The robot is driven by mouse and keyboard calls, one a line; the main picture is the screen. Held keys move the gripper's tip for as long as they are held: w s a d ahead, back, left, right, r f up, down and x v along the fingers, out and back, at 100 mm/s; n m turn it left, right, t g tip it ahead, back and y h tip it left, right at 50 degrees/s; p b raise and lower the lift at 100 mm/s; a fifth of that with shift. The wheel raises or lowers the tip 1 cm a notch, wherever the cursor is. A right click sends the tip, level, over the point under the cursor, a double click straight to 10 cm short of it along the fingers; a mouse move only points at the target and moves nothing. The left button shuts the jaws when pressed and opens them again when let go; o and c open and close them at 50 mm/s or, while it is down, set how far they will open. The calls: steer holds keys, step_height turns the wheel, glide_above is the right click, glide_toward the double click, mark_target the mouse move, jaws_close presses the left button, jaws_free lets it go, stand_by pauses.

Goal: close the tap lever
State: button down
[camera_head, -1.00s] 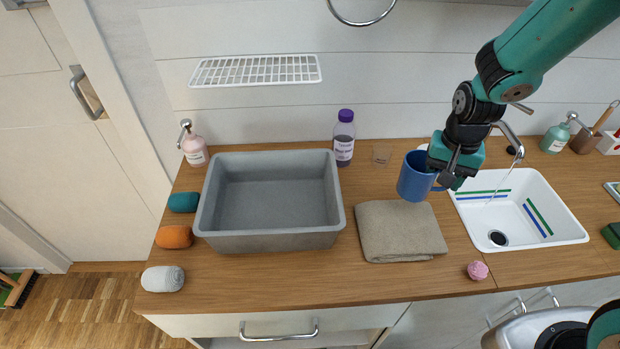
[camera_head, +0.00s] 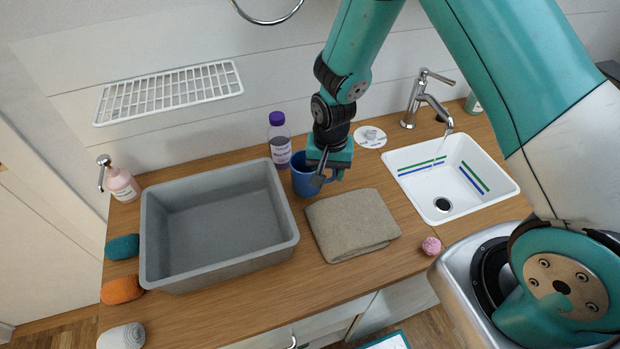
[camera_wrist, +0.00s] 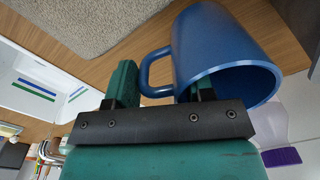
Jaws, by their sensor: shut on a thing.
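The tap (camera_head: 412,102) stands behind the white sink (camera_head: 395,165) at the right. Its lever (camera_head: 437,76) sticks out from the top toward the right and tilts slightly down. A thin stream of water (camera_head: 438,150) runs from the spout. My gripper (camera_head: 322,178) is left of the tap, well apart from it, and is shut on the handle of a blue mug (camera_head: 302,176). In the wrist view the mug (camera_wrist: 215,50) is tilted in the picture, with its handle between my fingers (camera_wrist: 160,85). I cannot tell whether the mug touches the counter.
A purple-capped bottle (camera_head: 279,145) stands behind the mug. A folded beige cloth (camera_head: 350,225) lies in front, a grey basin (camera_head: 215,220) at left. A white round mat (camera_head: 369,137) lies between gripper and tap. A pink ball (camera_head: 431,246) is by the sink. A wire shelf (camera_head: 168,92) hangs on the wall.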

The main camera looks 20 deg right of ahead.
steer(key=a+f, duration=0.1)
steer(key=a, duration=0.1)
steer(key=a+f+p, duration=0.1)
steer(key=a, duration=0.1)
steer(key=shift+f+p, duration=0.2)
steer(key=shift+p, duration=0.1)
steer(key=shift+a+f, duration=0.1)
steer(key=shift+f, duration=0.1)
steer(key=shift+f, duration=0.2)
steer(key=shift+c, duration=2.4)
jaws_free()
steer(key=shift+r, duration=0.1)
